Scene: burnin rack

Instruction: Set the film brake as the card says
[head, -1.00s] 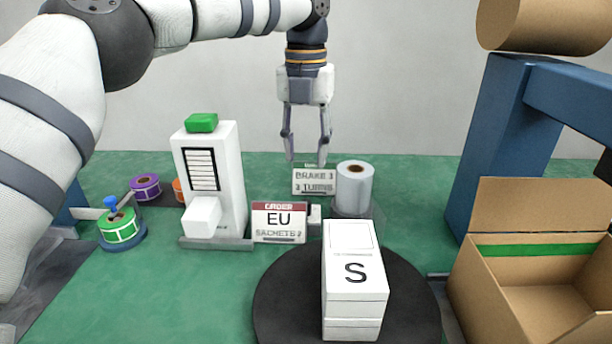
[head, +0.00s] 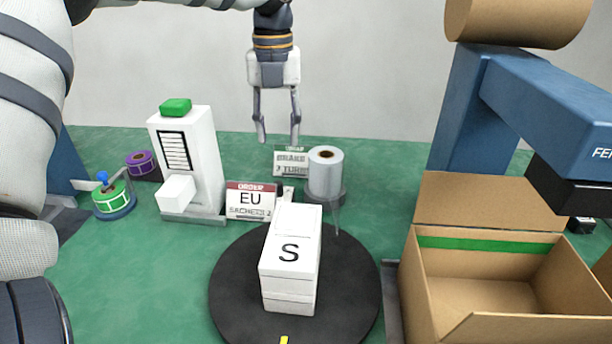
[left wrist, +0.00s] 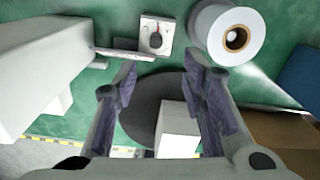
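The brake card (head: 290,163) stands at the back of the green bench. Its text is blurred and looks like "BRAKE 2 TURNS". The clear film roll (head: 325,172) stands upright right of it; it also shows in the left wrist view (left wrist: 213,30). A dial with a red pointer on a pale plate (left wrist: 155,38) lies left of the roll in the left wrist view. My left gripper (head: 279,138) is open and empty, pointing down above and behind the brake card. In the left wrist view, its fingers (left wrist: 158,68) spread below the dial, apart from it. My right gripper is not in view.
An order card (head: 250,200) reads "EU SACHETS 2". A white box marked S (head: 289,254) sits on a black turntable (head: 352,290). An open carton (head: 440,285) and blue frame (head: 540,100) stand right.

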